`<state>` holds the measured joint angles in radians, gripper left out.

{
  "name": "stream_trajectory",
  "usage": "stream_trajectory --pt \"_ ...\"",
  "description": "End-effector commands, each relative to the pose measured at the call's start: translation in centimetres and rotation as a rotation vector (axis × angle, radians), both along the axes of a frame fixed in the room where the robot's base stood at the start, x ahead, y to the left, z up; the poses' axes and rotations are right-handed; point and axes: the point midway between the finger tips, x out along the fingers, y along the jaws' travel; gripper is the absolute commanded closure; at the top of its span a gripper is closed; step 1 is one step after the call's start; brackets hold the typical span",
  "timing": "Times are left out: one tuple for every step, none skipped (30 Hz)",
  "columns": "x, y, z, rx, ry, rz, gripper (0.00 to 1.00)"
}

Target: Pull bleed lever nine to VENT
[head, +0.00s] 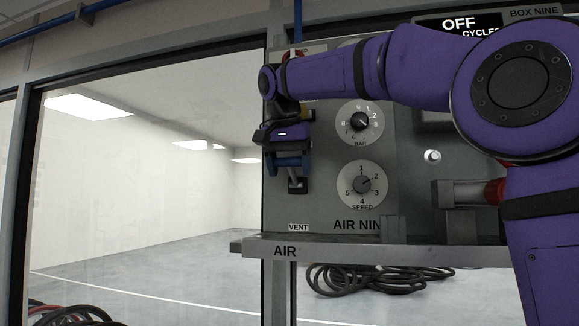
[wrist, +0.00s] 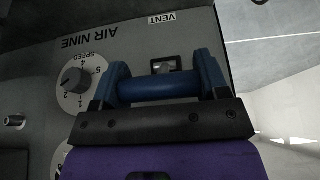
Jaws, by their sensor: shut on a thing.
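The AIR NINE panel (head: 320,212) stands ahead, with a VENT label (head: 298,227) low on its left side. The label also shows upside down at the top of the wrist view (wrist: 162,19). My gripper (head: 287,162) is at the panel's left part, above the VENT label. In the wrist view its two blue fingers (wrist: 160,82) are shut on the ends of a blue crossbar, the handle of bleed lever nine (wrist: 158,88). A small dark square piece (wrist: 167,64) shows just beyond the bar. My arm and gripper hide the upper part of the lever.
A BAR dial (head: 360,122) and a SPEED dial (head: 361,184) sit right of my gripper. A ledge marked AIR (head: 340,252) juts out below the panel. A large window lies to the left. Coiled hoses (head: 370,279) lie on the floor beyond.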

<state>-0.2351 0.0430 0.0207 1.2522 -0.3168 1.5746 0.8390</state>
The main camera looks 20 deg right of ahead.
Motion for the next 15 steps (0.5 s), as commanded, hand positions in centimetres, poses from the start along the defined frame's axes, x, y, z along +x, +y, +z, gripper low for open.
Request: stream_trajectory --pt "-0.1 0.1 -0.1 -0.009 -0.011 0.002 0.75" --pt "-0.1 0.1 -0.2 -0.015 -0.019 0.002 0.75" --pt "-0.2 0.1 -0.3 -0.025 -0.032 0.001 0.75" --pt "-0.3 0.1 -0.4 -0.034 -0.045 0.002 0.75" --pt "-0.3 0.2 -0.5 -0.044 -0.057 0.002 0.75" --pt "-0.4 0.2 -0.7 -0.058 -0.077 0.001 0.75" --pt "-0.5 0.2 -0.8 -0.071 -0.093 0.001 0.75" --pt "-0.5 0.3 -1.0 -0.083 -0.110 0.002 0.75" --pt "-0.6 0.4 -1.2 -0.101 -0.137 0.003 0.75" --pt "-0.7 0.4 -1.4 -0.117 -0.156 0.003 0.75" --pt "-0.7 0.4 -1.6 -0.130 -0.176 0.002 0.75" --pt "-0.8 0.5 -1.8 -0.152 -0.205 0.003 0.75" --pt "-0.9 0.5 -2.0 -0.167 -0.226 0.003 0.75" --pt "-0.9 0.6 -2.2 -0.182 -0.247 0.004 0.75" --pt "-0.9 0.6 -2.5 -0.204 -0.276 0.003 0.75"
